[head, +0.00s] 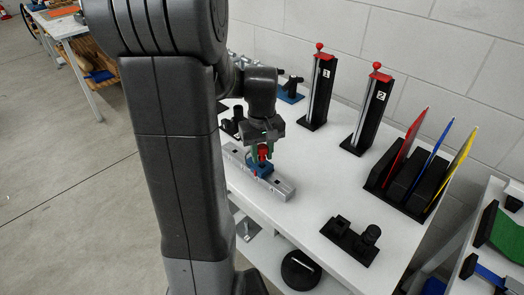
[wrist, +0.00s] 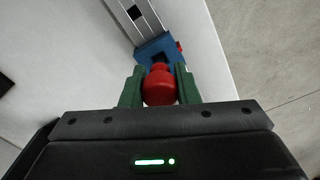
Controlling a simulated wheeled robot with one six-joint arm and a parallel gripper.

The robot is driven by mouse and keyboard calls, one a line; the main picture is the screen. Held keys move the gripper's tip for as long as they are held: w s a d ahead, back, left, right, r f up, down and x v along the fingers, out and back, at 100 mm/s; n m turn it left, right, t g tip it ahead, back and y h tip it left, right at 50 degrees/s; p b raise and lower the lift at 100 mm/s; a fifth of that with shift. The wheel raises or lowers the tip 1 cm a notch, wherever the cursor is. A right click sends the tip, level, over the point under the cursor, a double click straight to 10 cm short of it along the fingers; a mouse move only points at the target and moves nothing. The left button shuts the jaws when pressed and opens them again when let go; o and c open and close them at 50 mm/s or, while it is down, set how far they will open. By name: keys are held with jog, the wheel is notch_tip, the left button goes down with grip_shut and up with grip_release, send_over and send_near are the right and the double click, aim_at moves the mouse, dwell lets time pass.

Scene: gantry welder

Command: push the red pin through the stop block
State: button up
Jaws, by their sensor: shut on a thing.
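The red pin (wrist: 160,88) has a rounded head, held between the two green fingers of my gripper (wrist: 158,76). The blue stop block (wrist: 153,48) is just beyond the pin in the wrist view, on a grey slotted rail (wrist: 131,14). A small red piece shows at the block's right side. In the head view, my gripper (head: 263,148) is over the blue block (head: 261,170), with the red pin (head: 264,154) between its fingers. The pin's far end is hidden, so I cannot tell how deep it sits in the block.
The rail (head: 278,187) lies on a white table (head: 310,190). Two black towers with red knobs (head: 319,88) (head: 369,110) stand behind. A black rack (head: 397,190) with coloured plates is at right. A black fixture (head: 350,240) stands near the front edge.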

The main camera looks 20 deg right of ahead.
jog(key=shift+f+b, duration=0.7)
jog(key=shift+f, duration=0.4)
jog(key=shift+r, duration=0.1)
jog(key=shift+p, duration=0.3)
jog(key=shift+r, duration=0.25)
jog(key=shift+f, duration=0.2)
dwell(0.5)
dwell(0.7)
